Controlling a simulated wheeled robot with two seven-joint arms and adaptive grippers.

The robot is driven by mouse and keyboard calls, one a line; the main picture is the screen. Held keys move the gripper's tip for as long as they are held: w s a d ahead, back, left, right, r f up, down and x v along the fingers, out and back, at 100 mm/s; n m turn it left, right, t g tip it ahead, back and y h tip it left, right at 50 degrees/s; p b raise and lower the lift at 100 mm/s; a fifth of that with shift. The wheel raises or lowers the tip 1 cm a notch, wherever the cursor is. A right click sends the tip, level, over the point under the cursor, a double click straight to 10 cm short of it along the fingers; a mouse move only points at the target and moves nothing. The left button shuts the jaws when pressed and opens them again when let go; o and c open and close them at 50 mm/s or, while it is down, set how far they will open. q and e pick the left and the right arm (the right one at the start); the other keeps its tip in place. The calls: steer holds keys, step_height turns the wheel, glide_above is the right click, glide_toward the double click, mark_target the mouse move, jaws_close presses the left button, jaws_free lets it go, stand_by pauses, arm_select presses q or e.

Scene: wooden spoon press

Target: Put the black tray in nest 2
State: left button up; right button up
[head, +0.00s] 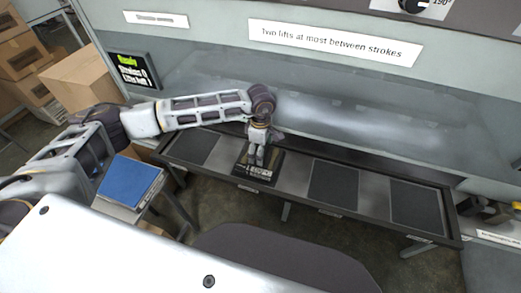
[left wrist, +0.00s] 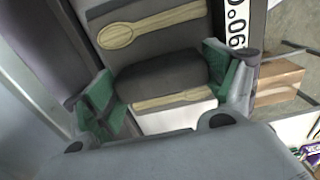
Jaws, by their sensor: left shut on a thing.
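The black tray (head: 264,176) is at the second dark nest position from the left on the long bench. Its near part carries pale lettering. My left gripper (head: 257,153) points down over it and is shut on it. In the left wrist view, the green finger pads of the gripper (left wrist: 165,88) stand on both sides of a dark raised grip on the tray, with wooden spoons (left wrist: 150,25) lying on it. The tray covers the nest there, and I cannot tell whether it rests on the bench or hangs just above. My right gripper is not in view.
Bare dark nests show at the far left (head: 190,147), right of the tray (head: 333,182) and far right (head: 417,205). A blue panel (head: 130,182) lies on a stand at left. A sign (head: 333,42) reads "Two lifts at most between strokes". A small display (head: 131,71) has green text.

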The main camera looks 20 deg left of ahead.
arm_select(q)
steer(key=shift+f, duration=0.35)
steer(key=shift+f, duration=0.1)
steer(key=o, duration=0.8)
steer(key=shift+f, duration=0.1)
steer(key=o, duration=0.3)
